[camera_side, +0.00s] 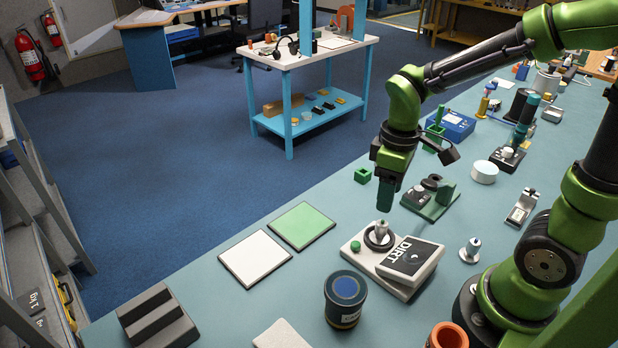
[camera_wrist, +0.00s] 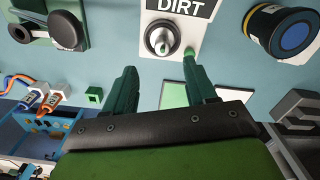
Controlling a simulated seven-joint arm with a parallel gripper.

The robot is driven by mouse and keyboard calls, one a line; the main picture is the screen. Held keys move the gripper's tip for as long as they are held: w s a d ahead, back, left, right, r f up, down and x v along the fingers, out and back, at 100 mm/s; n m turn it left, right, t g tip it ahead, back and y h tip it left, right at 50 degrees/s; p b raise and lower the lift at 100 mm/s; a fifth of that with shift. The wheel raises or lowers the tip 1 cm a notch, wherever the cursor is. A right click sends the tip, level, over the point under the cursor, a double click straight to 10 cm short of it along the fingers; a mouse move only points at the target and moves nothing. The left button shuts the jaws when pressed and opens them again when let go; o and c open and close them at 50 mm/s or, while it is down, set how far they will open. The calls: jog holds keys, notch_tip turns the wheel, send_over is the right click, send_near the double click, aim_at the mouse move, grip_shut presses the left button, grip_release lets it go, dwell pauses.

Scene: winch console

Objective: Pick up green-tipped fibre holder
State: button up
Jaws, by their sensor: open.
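My gripper (camera_side: 386,195) hangs fingers down just above the grey unit (camera_side: 351,255) marked DIRT. In the wrist view my gripper (camera_wrist: 161,78) is open, with nothing between its two green fingers. A silver upright peg (camera_side: 381,229) stands in a black ring on the unit; in the wrist view the peg (camera_wrist: 160,42) lies beyond the gap between the fingers. A small green knob (camera_side: 355,246) sits beside the ring, and in the wrist view this knob (camera_wrist: 189,54) is near the right finger. I cannot tell which piece is the green-tipped fibre holder.
A dark canister (camera_side: 345,312) with a blue lid stands in front of the unit. A second silver peg (camera_side: 470,249) stands to its right. Green (camera_side: 304,226) and white (camera_side: 255,260) squares lie to the left. A green device (camera_side: 431,205) stands behind.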

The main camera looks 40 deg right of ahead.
aim_at(382, 223)
jog(key=f, duration=0.9)
jog(key=shift+a+f, duration=0.2)
jog(key=shift+f, duration=0.1)
grip_shut()
notch_tip(382, 223, up, 14)
dwell(0.7)
